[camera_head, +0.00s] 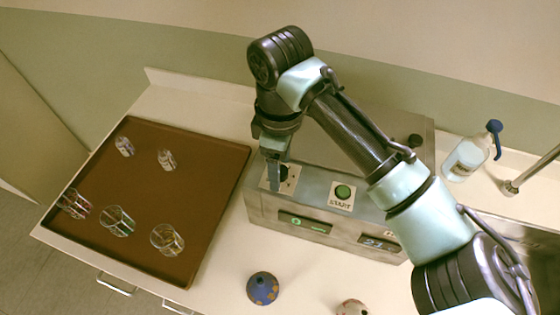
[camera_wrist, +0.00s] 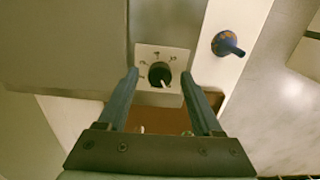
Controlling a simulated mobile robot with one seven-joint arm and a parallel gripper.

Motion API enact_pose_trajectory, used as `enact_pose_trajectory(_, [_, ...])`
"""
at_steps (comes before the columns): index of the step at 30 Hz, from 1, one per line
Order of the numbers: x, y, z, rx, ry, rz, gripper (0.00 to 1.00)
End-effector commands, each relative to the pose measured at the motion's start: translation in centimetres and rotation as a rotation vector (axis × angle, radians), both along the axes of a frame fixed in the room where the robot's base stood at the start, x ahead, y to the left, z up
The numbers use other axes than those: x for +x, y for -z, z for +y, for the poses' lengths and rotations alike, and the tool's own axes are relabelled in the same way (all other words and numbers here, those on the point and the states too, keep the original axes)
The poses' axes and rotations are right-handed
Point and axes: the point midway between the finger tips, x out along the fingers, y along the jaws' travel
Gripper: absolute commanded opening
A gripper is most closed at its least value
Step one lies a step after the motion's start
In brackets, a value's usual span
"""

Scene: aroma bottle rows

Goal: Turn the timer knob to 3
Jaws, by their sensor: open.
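The timer knob (camera_wrist: 158,72) is a round black dial with a white pointer mark, on a cream plate (camera_wrist: 178,54) with small printed marks. In the wrist view the pointer lies toward the lower right; the printed numbers are too small to read surely. My gripper (camera_wrist: 160,75) is open, with one finger on each side of the knob and visible gaps between. In the head view my gripper (camera_head: 275,185) is over the left end of the grey machine (camera_head: 318,182), and partly hides the knob and its plate (camera_head: 291,181).
The machine also has a green START button (camera_head: 342,192) and front displays. A brown tray (camera_head: 150,205) with several glass containers stands left. A blue bottle (camera_head: 263,288) and a pale one (camera_head: 351,307) stand in front. A clear bottle with blue top (camera_head: 466,158) stands right.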

Motion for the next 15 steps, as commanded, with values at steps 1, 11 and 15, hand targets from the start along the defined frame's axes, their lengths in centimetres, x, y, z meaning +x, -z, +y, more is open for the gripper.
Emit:
enact_pose_trajectory(1, [0.0, 0.0, 0.0, 0.0, 0.0, 0.0, 0.67])
enact_pose_trajectory(11, [0.01, -0.05, 0.01, 0.0, 0.0, 0.0, 0.13])
enact_pose_trajectory(15, [0.02, -0.06, 0.02, 0.0, 0.0, -0.001, 0.0])
